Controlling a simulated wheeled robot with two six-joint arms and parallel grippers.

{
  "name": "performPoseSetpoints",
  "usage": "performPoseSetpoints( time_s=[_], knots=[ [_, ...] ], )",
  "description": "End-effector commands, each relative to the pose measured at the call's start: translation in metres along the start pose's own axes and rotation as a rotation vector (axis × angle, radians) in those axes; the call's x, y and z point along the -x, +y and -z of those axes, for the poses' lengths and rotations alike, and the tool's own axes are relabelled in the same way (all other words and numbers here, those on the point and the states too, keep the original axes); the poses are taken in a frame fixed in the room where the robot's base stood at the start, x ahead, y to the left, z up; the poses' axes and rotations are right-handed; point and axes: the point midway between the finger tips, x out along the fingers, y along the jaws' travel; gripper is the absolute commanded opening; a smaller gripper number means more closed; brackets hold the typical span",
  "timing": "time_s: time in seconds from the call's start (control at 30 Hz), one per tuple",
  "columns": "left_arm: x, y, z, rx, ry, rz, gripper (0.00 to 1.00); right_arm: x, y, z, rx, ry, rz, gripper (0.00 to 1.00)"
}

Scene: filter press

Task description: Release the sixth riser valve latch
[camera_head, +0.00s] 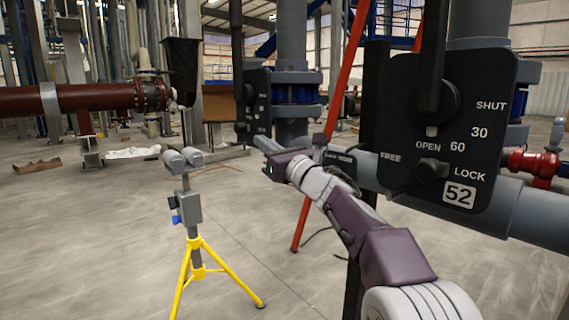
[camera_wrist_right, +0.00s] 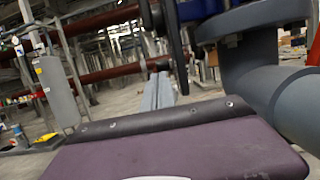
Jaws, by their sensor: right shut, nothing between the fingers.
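A large black valve plate (camera_head: 487,82) at the right reads SHUT, 30, 60, OPEN, FREE, LOCK and 52. It carries a black lever (camera_head: 432,60) pointing up and a small black latch knob (camera_head: 430,171) near FREE and LOCK. A second, farther plate (camera_head: 259,92) stands left of it, with its own upright lever (camera_head: 236,40) and a small latch knob (camera_head: 241,127). My right gripper (camera_head: 264,144) is just below this farther plate, seemingly apart from it. Its grey fingers (camera_wrist_right: 159,92) are shut and empty. My left gripper is out of view.
Grey vertical riser pipes (camera_head: 291,35) stand behind the plates. A red pole (camera_head: 335,105) leans behind my right arm. A yellow tripod stand (camera_head: 195,255) is left of the arm, and a dark red pipe (camera_head: 75,98) runs at the far left. The floor between is mostly clear.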

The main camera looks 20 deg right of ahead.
Motion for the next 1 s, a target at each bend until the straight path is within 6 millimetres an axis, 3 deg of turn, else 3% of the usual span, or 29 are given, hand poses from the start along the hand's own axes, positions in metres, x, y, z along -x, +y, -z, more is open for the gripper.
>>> performPoseSetpoints(
  time_s=[0.2,0.4,0.87,1.0],
  knots=[
    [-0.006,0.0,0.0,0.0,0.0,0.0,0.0,0.045,-0.001,0.002,-0.001,0.003,0.003,0.0],
    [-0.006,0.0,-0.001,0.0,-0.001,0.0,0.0,0.067,-0.001,0.002,-0.001,0.004,0.001,0.0],
    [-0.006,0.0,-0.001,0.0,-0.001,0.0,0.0,0.069,0.0,0.002,-0.002,0.004,0.0,0.0],
    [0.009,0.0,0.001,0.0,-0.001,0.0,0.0,0.057,0.021,-0.009,-0.015,0.006,-0.046,0.0]
  ],
)
